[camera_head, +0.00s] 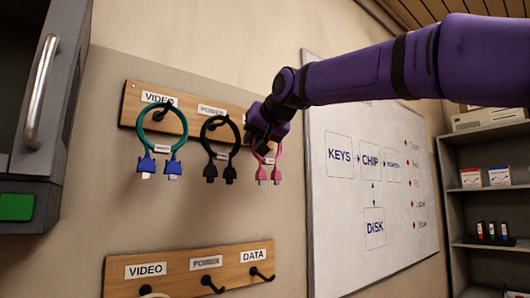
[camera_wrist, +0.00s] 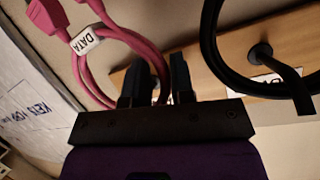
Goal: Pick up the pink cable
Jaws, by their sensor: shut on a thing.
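The pink cable (camera_head: 269,171) hangs at the right end of the upper wooden board, partly hidden behind my arm in the head view. Its two pink plugs point down. In the wrist view the pink cable (camera_wrist: 96,66) carries a white tag reading DATA. My gripper (camera_wrist: 155,85) is shut on the pink cable's loop, with the fingers on either side of it. In the head view my gripper (camera_head: 263,135) is at the top of the loop, close to the board. The hook behind it is hidden, so I cannot tell whether the loop still rests on it.
The black cable (camera_head: 206,140) hangs just left of my gripper, and the teal cable (camera_head: 142,132) hangs further left. A lower board (camera_head: 172,267) has several hooks. A whiteboard (camera_head: 350,240) is to the right, shelves (camera_head: 480,190) beyond, and a grey cabinet (camera_head: 18,150) far left.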

